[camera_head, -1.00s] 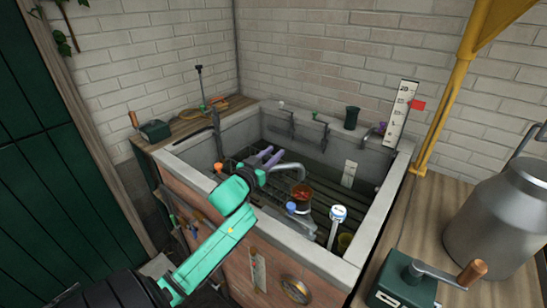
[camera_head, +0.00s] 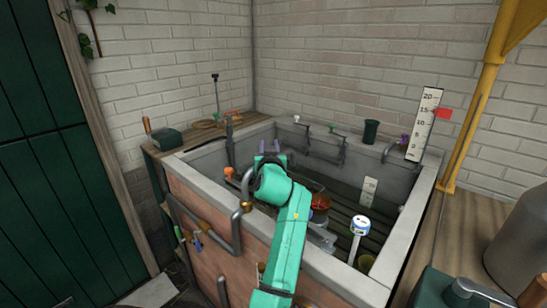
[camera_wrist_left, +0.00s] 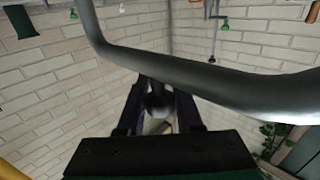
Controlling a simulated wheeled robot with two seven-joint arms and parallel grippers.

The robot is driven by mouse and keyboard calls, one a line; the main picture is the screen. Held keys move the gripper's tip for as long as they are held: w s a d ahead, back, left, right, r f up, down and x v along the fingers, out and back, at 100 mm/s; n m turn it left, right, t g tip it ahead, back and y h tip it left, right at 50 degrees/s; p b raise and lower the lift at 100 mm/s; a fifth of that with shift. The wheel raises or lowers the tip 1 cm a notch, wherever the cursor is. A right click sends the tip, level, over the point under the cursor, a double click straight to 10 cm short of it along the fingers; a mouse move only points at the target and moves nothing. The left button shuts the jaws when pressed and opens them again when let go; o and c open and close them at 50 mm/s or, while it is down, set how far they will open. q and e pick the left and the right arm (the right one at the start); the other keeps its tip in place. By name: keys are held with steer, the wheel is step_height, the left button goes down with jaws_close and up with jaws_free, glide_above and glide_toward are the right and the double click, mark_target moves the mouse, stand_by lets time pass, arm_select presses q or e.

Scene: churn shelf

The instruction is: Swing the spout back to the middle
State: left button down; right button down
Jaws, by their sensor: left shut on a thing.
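My left gripper (camera_head: 270,155) is over the left part of the stone sink, with its teal wrist in front of it. Its dark fingers (camera_wrist_left: 158,108) are shut on the grey spout (camera_wrist_left: 210,75), whose bent pipe crosses close to the camera in the left wrist view. In the head view the spout's pipe (camera_head: 246,184) rises from a brass joint at the sink's front rim. Its far end is hidden behind my gripper and arm, so I cannot tell exactly where it points. My right gripper is not in view.
The stone sink (camera_head: 407,238) has several taps along its back rim. A pot with reddish contents (camera_head: 320,201) and a white-topped gauge (camera_head: 360,225) stand in it, right of my arm. A scale board (camera_head: 424,122) stands at the back right corner. A milk churn (camera_head: 520,245) is far right.

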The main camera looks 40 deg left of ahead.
arm_select(q)
steer(key=shift+a, duration=0.15)
steer(key=c, duration=0.6)
jaws_free()
